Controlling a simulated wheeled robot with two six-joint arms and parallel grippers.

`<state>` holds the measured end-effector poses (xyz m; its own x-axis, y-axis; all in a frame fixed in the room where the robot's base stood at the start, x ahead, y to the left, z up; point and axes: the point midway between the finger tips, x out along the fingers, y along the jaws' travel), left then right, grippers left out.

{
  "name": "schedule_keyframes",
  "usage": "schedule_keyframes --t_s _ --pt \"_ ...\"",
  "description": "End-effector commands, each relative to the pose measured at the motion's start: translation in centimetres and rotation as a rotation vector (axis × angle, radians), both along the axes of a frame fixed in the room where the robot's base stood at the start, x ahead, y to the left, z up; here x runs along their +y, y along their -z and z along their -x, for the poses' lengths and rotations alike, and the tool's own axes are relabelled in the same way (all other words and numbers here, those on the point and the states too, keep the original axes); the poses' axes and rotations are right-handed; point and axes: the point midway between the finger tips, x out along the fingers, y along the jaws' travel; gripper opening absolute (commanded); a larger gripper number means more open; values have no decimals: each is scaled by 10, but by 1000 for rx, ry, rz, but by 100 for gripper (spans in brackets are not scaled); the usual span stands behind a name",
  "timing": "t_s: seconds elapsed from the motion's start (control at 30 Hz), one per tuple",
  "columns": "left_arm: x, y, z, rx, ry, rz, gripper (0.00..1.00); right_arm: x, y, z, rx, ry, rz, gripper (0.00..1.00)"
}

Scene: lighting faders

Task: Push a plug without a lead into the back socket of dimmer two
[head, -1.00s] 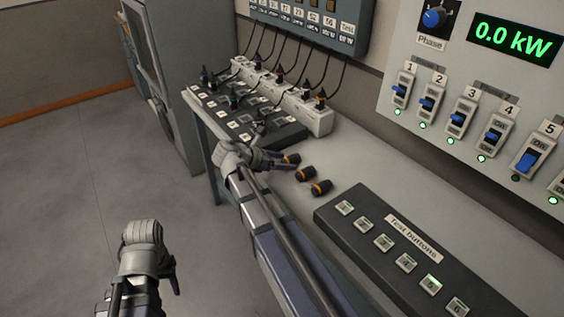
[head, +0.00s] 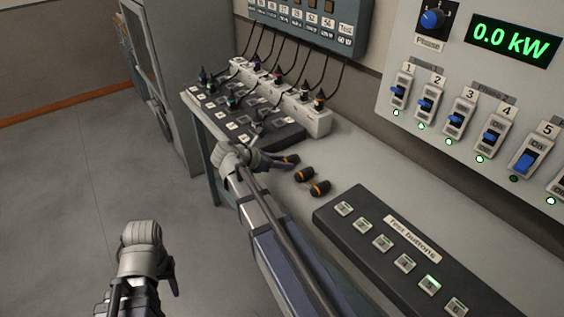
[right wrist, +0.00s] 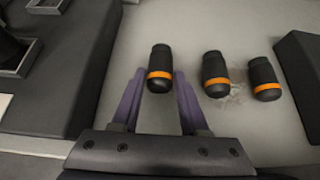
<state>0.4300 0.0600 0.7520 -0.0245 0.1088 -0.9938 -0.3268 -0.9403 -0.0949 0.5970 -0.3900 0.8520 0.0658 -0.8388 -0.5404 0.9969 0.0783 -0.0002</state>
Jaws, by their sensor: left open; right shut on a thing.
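Three black plugs with orange bands and no leads are on the grey bench. My right gripper (right wrist: 159,80) is shut on the leftmost plug (right wrist: 159,62) in the right wrist view. In the head view my right gripper (head: 278,160) is low over the bench, at the plug farthest from the button panel. The middle plug (head: 304,174) and the third plug (head: 320,188) lie beside it. A dark dimmer block (head: 285,135) with several sockets stands beyond the gripper; I cannot read which dimmer is two. My left gripper (head: 147,255) is open and empty above the floor.
A white socket strip (head: 318,119) with several leaded plugs runs behind the dimmer block. A dark test button panel (head: 330,215) lies at the bench front. Breaker switches (head: 427,103) are on the wall panel. Some bench between plugs and wall is clear.

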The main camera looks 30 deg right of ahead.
Motion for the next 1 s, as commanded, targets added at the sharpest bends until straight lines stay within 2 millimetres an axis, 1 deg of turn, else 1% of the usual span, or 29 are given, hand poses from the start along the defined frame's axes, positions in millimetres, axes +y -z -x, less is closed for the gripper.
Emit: schedule_keyframes --t_s 0.2,0.6,1.0 --pt "0 -18 0 0 0 0 50 0 -18 0 0 0 0 0" --pt "0 -48 0 0 0 0 50 0 -48 0 0 0 0 0" --pt "0 -50 0 0 0 0 50 0 -50 0 0 0 0 0"
